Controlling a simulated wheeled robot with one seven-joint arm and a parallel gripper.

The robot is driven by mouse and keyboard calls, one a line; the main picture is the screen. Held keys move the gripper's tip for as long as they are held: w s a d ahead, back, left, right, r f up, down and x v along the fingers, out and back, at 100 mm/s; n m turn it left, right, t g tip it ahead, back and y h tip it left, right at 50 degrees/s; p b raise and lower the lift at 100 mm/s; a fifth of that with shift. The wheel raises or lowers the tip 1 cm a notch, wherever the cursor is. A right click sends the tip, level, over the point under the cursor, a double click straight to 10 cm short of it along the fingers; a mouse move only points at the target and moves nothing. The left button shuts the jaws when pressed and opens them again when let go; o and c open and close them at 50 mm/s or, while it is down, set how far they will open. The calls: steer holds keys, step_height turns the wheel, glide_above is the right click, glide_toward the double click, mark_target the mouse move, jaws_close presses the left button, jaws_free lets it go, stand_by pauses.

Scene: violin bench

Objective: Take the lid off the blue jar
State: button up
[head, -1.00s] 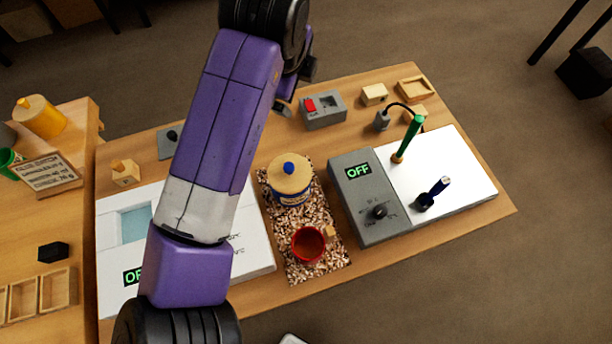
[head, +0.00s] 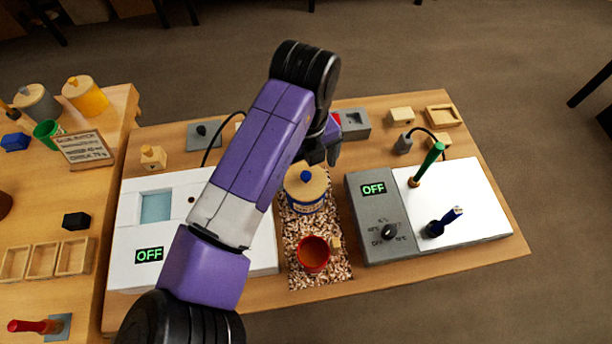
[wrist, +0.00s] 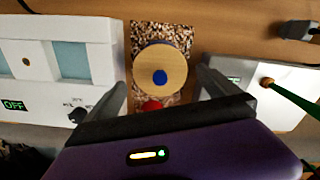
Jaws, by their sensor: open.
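The blue jar (head: 306,204) stands upright on a speckled mat (head: 298,268) in the middle of the bench. A round wooden lid (head: 296,185) with a blue knob (head: 306,176) sits on it. In the wrist view the lid (wrist: 147,67) and its blue knob (wrist: 160,77) lie between the two fingers from above. My gripper (wrist: 162,88) is open and empty, apart from the lid. In the head view my gripper (head: 328,150) is above and just behind the jar, partly hidden by my arm.
A red cup (head: 313,254) stands on the mat in front of the jar. A white device with a blue window (head: 155,207) is left; a grey control box (head: 372,226) and white plate with green (head: 428,163) and dark blue (head: 443,222) tools are right. A grey box with a red switch (head: 352,123) stands behind.

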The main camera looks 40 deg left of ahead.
mark_target(306, 174)
steer(key=shift+f, duration=1.3)
steer(key=c, duration=1.2)
step_height(306, 174, up, 20)
steer(key=shift+r+b, duration=0.1)
steer(key=shift+b, duration=0.3)
